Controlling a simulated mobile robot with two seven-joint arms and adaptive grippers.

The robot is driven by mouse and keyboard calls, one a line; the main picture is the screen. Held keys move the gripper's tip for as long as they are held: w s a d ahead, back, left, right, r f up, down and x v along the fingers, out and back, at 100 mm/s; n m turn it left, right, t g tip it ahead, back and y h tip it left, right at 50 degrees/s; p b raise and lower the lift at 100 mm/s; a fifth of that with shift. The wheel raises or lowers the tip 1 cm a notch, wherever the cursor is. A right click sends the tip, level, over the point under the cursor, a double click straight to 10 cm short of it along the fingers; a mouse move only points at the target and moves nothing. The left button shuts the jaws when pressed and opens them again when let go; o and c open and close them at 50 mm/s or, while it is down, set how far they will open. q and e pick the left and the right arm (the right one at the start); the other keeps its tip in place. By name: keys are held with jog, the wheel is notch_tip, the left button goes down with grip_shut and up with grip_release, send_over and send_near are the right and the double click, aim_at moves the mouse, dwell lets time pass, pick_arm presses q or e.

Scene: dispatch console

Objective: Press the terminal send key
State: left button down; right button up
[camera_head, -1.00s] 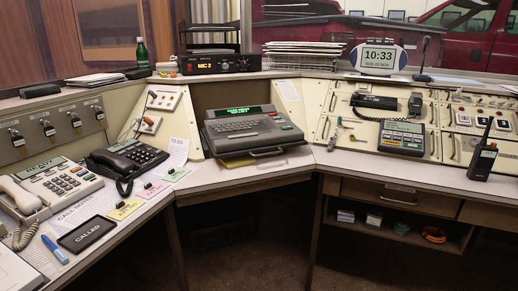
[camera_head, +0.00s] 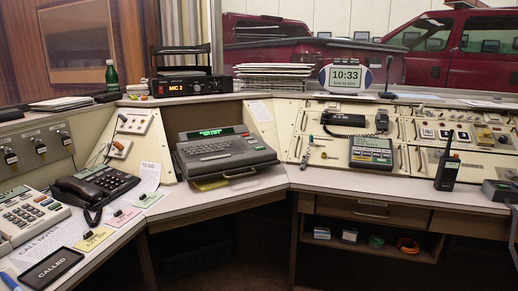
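The terminal (camera_head: 222,158) is a dark grey keyboard unit with a lit green display strip (camera_head: 210,132). It sits on the sloped console left of the picture's middle. Its rows of keys face me, and a small green key (camera_head: 260,147) shows at the right of the keyboard. The key labels are too small to read, so I cannot tell which one is the send key. No gripper is clearly seen near the terminal, and nothing covers its keys.
A black telephone (camera_head: 94,187) and a to-do sheet (camera_head: 148,177) lie left of the terminal. A card device (camera_head: 371,152) and an upright radio (camera_head: 447,166) stand to the right. An unclear dark shape (camera_head: 514,232) cuts the right edge. The desk before the terminal is clear.

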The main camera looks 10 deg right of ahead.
grip_shut()
dwell(1.4)
